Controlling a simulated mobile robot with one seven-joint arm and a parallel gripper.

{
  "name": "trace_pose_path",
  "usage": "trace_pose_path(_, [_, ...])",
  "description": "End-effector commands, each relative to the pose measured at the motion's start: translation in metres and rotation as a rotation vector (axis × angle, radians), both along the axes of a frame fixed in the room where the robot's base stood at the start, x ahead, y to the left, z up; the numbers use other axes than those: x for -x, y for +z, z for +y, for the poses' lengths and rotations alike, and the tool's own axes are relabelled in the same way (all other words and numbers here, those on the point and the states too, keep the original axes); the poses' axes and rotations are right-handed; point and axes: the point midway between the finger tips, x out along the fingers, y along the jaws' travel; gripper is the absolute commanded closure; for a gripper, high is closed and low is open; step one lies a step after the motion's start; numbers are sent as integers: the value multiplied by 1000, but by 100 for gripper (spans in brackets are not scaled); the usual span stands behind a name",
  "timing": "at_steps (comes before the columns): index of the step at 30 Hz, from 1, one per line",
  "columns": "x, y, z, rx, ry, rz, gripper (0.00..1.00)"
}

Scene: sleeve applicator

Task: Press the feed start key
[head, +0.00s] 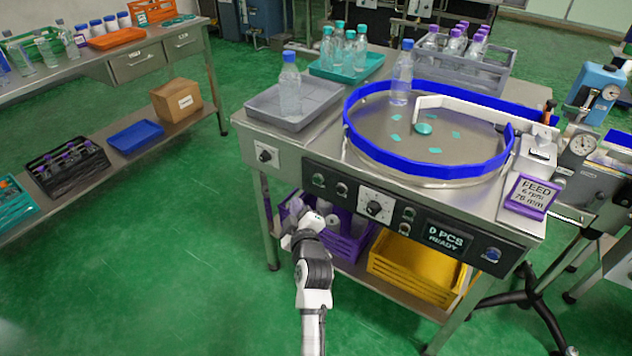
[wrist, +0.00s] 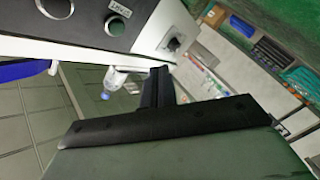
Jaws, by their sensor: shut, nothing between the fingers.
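The dark control panel (head: 400,212) is on the front of the steel feeder table. It bears small round keys at its left (head: 318,180), a dial (head: 374,208) on a white plate, more keys right of it (head: 407,221), and a display reading "0 PCS READY" (head: 445,236). The wrist view shows a round key (wrist: 117,25) under a small label at the top left. My gripper (head: 292,212) is shut and empty, below and left of the panel, apart from it. Its fingers (wrist: 158,86) also show in the wrist view.
A separate knob (head: 264,155) sits left of the panel and a blue button (head: 491,255) at its right end. A blue-rimmed turntable (head: 430,165) is on top. The floor at left is clear.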

Motion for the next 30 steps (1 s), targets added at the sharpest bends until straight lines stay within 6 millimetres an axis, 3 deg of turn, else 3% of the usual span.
trace_pose_path(15, [-52, -2, -38, 2, 0, -2, 100])
trace_pose_path(30, [-57, 0, -42, 1, 0, 0, 100])
